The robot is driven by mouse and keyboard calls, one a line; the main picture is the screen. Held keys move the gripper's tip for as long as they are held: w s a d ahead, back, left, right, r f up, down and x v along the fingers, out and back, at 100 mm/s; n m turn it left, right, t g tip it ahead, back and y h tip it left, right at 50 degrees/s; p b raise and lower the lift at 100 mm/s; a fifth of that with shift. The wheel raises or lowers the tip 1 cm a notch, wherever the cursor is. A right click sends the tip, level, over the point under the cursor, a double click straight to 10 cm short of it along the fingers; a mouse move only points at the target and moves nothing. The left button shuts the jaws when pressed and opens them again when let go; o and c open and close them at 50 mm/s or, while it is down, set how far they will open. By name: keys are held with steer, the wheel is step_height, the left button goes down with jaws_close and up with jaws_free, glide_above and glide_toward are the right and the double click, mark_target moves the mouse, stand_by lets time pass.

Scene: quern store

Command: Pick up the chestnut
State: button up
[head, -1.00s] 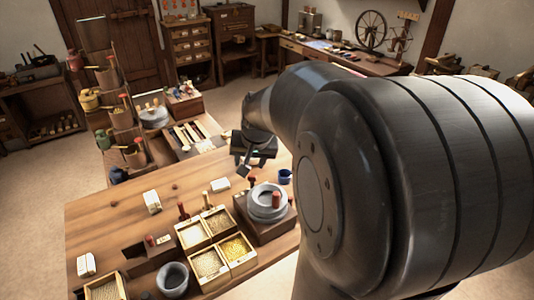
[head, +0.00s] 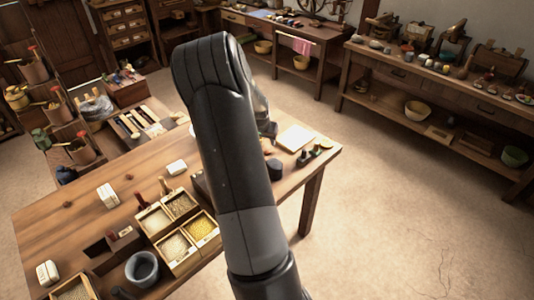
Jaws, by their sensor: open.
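My arm stands upright across the middle of the head view and covers part of the wooden table (head: 65,225). A dark part of my gripper (head: 268,130) shows just right of the arm, over the table's far right part. Its fingertips are mostly hidden or too small to make out. Nothing is seen held in it.
Grain boxes (head: 176,245), a grey mortar (head: 142,268) and white blocks (head: 108,195) stand on the table. A pale board (head: 295,138) and small dark items lie at its right end. A loaded bench (head: 450,100) runs along the right wall. The floor between is clear.

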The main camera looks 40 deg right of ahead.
glide_above(267, 151)
steer(key=s+a, duration=0.2)
steer(key=f, duration=0.4)
steer(key=shift+a+f, duration=0.2)
steer(key=shift+w+x, duration=0.2)
steer(key=shift+x, duration=1.25)
steer(key=shift+w+x, duration=0.15)
steer(key=shift+x, duration=1.25)
steer(key=shift+r, duration=0.1)
jaws_close()
